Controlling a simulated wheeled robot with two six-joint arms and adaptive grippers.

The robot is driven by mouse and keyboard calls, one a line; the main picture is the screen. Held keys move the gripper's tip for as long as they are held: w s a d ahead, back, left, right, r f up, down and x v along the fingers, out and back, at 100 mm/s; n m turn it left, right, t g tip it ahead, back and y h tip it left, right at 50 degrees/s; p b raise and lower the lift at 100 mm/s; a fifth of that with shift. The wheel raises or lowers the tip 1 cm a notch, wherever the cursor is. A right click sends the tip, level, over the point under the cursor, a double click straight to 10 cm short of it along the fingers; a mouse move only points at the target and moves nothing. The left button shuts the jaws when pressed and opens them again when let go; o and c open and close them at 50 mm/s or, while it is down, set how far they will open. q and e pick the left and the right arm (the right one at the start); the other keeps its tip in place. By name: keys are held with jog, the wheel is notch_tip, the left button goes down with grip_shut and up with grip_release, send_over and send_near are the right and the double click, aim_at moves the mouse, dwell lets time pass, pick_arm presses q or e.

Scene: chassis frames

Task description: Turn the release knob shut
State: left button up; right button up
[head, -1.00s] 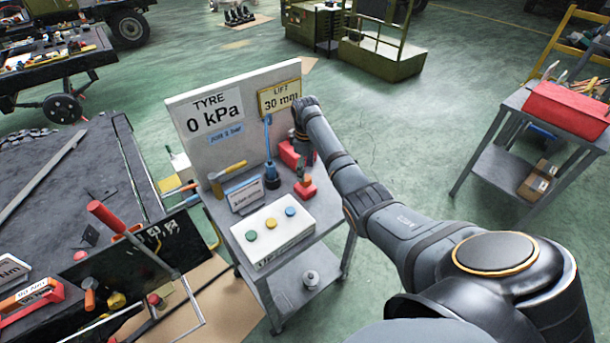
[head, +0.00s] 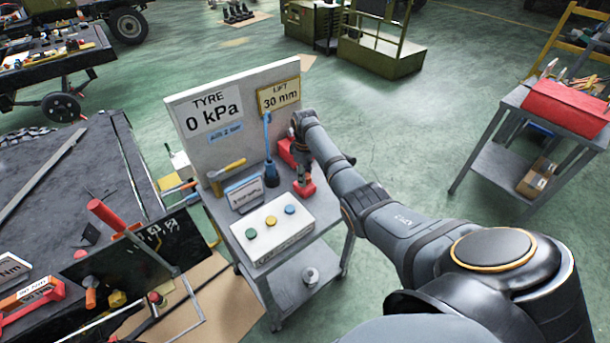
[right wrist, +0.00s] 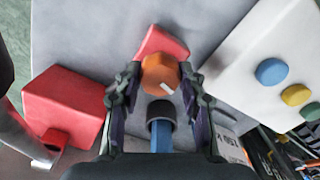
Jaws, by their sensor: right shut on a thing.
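The release knob (right wrist: 158,72) is orange with a white pointer mark, on a small red block (right wrist: 163,42) in the right wrist view. My right gripper (right wrist: 161,86) has one finger on each side of the knob and is shut on it. In the head view the right gripper (head: 304,177) comes down on the red block (head: 304,190) at the right edge of the grey cart, and it hides the knob. A blue lever (head: 268,150) stands upright in a dark socket beside it. My left gripper is not in view.
A white box with green, yellow and blue buttons (head: 271,222) sits in front. A larger red block (right wrist: 65,105) is close by. The panel (head: 240,135) behind reads 0 kPa and 30 mm. A yellow-headed hammer (head: 228,172) lies to the left.

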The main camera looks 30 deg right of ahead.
jog(key=shift+r+m+p, duration=0.1)
jog(key=shift+m+p, duration=0.2)
jog(key=shift+p, duration=0.1)
jog(key=shift+r+m+p, duration=0.1)
jog(key=shift+m+p, duration=0.8)
jog(key=shift+m, duration=0.1)
jog(key=m+p, duration=0.2)
jog(key=m, duration=0.1)
jog(key=shift+m, duration=0.3)
jog(key=m+p, duration=0.1)
jog(key=m, duration=0.3)
jog(key=shift+p, duration=0.3)
jog(key=shift+m+p, duration=0.45)
jog(key=shift+m, duration=1.75)
jog(key=shift+w, duration=0.1)
jog(key=o, duration=1.2)
jog(key=shift+f, duration=0.2)
